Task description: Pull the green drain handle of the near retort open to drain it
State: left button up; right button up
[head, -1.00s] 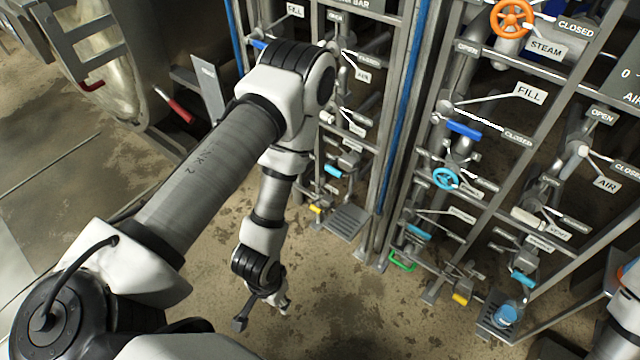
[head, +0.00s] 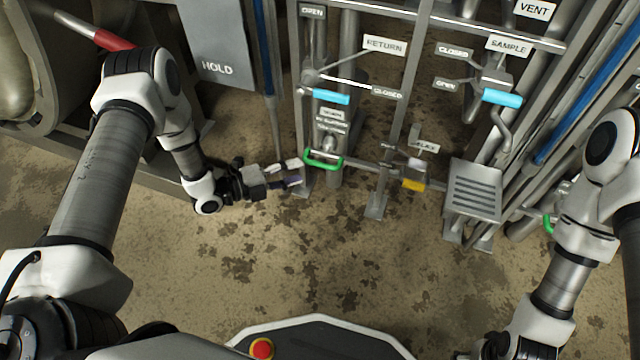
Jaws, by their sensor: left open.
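The green drain handle (head: 323,160) is a small loop low on the pipe rack, under the cyan handle and a small label plate. My left gripper (head: 292,174) is just left of it, low over the floor. Its fingers point right toward the handle. It is open and appears empty, and a small gap seems to separate it from the handle. My right arm comes down at the right side. Its gripper end (head: 490,348) is cut off by the bottom edge, so its fingers cannot be made out.
A cyan handle (head: 330,97) sits above, near the RETURN label (head: 385,46). A yellow handle (head: 413,185) and a grated stand (head: 474,190) are to the right. Another green handle (head: 548,224) shows far right. The floor (head: 270,260) in front is bare.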

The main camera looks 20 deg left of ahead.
aim_at(321, 163)
pick_arm(q)
jog(key=b+x, duration=0.3)
jog(key=x, duration=0.4)
jog(key=shift+w+d+b, duration=0.15)
jog(key=shift+d+b, duration=0.1)
jog(key=shift+b, duration=0.15)
jog(key=shift+w, duration=0.1)
jog(key=shift+d, duration=0.1)
grip_shut()
